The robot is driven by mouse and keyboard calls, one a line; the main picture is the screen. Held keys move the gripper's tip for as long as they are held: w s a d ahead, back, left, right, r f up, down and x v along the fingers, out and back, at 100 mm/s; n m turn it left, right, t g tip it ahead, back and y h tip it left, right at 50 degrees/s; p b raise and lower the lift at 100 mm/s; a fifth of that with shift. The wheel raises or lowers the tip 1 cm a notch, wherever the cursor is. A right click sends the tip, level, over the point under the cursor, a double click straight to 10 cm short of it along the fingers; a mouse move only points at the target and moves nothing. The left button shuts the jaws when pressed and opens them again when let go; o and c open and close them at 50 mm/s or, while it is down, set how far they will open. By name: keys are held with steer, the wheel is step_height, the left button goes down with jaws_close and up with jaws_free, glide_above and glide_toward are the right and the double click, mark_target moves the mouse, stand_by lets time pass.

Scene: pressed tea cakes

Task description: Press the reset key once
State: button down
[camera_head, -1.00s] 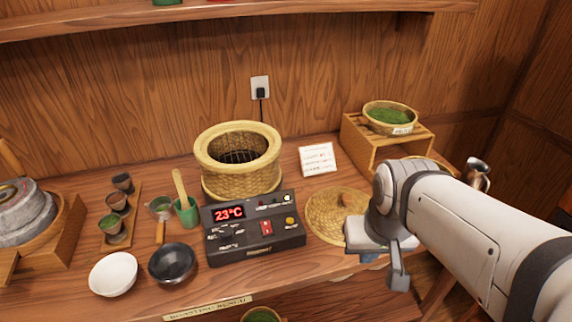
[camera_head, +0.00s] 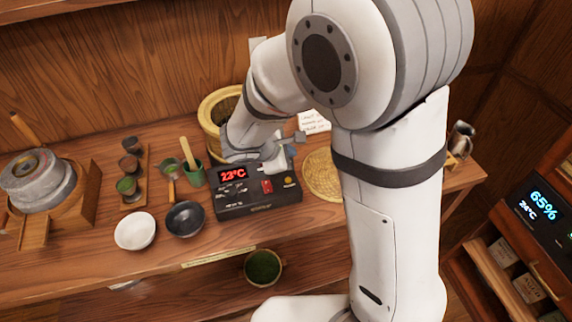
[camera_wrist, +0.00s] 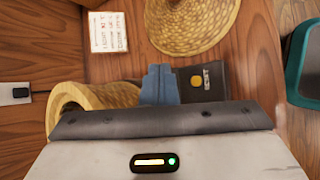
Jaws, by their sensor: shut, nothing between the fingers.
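The black control box (camera_head: 240,205) stands on the counter with a red 23°C display (camera_head: 233,174), a red switch (camera_head: 267,186) and a round yellow key (camera_head: 289,181) at its right end. In the wrist view the yellow key (camera_wrist: 197,81) shows with a small label beside it that looks like RESET. My gripper (camera_head: 278,162) is above the back edge of the box. In the wrist view its blue fingers (camera_wrist: 160,72) are together and empty, to the left of the yellow key, with the key uncovered. My gripper and arm hide the back of the box.
A woven basket (camera_head: 215,105) stands close behind my gripper. A black bowl (camera_head: 185,219) and white bowl (camera_head: 135,231) are at left.

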steer(key=shift+w+a+f+n, duration=0.1)
steer(key=shift+a+n, duration=0.3)
steer(key=shift+a, duration=0.1)
steer(key=shift+f, duration=0.1)
steer(key=b, duration=0.6)
glide_above(288, 180)
steer(key=f, duration=0.7)
steer(key=shift+s+a+f, duration=0.35)
steer(key=shift+s, duration=0.05)
steer(key=shift+f+b, duration=0.35)
steer(key=shift+f, duration=0.1)
stand_by(0.6)
steer(key=shift+f+b, duration=0.45)
steer(key=shift+b, duration=0.2)
